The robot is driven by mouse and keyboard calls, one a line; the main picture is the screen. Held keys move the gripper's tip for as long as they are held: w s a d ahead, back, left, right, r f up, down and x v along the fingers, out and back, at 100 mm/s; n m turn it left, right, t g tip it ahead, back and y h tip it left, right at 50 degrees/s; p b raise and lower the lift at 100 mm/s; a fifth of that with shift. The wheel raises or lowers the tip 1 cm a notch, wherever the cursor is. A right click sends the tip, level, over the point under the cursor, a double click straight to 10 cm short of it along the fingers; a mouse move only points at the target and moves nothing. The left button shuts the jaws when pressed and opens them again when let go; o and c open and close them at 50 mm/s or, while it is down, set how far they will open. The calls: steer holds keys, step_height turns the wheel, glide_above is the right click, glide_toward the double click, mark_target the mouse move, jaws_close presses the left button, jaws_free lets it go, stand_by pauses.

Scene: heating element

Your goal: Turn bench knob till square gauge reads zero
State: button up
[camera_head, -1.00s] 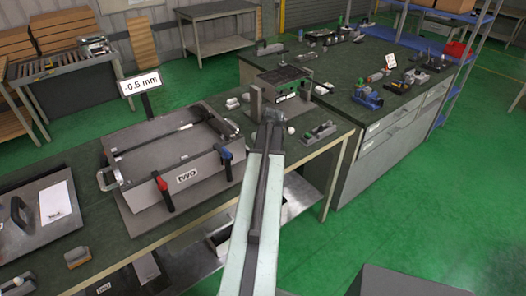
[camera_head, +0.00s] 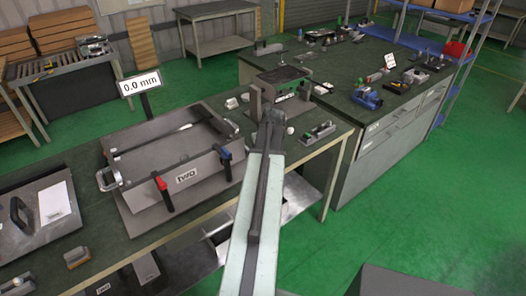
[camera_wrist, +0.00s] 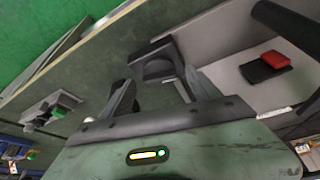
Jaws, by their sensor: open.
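The readout sign (camera_head: 140,83) stands on a dark post behind the metal frame fixture labelled "two" (camera_head: 187,177) and reads 0.0 mm. My gripper (camera_head: 272,116) is over the bench, right of the fixture, in the head view; its fingers are hard to make out there. In the wrist view my gripper (camera_wrist: 160,86) has its two dark fingers spread apart. A dark block with a rounded front (camera_wrist: 157,66) shows just beyond and between them. I cannot tell whether it is the knob, or whether the fingers touch it.
A red-handled clamp (camera_head: 162,190) and a blue-handled clamp (camera_head: 225,160) stand at the fixture's front. A dark box (camera_head: 283,78) and small parts (camera_head: 319,132) sit on the bench near my gripper. Green floor (camera_head: 430,220) is open at the right.

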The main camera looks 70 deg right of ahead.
steer(key=p+v, duration=0.7)
steer(key=shift+s+r, duration=0.15)
steer(key=shift+r, duration=0.2)
steer(key=shift+a, duration=0.15)
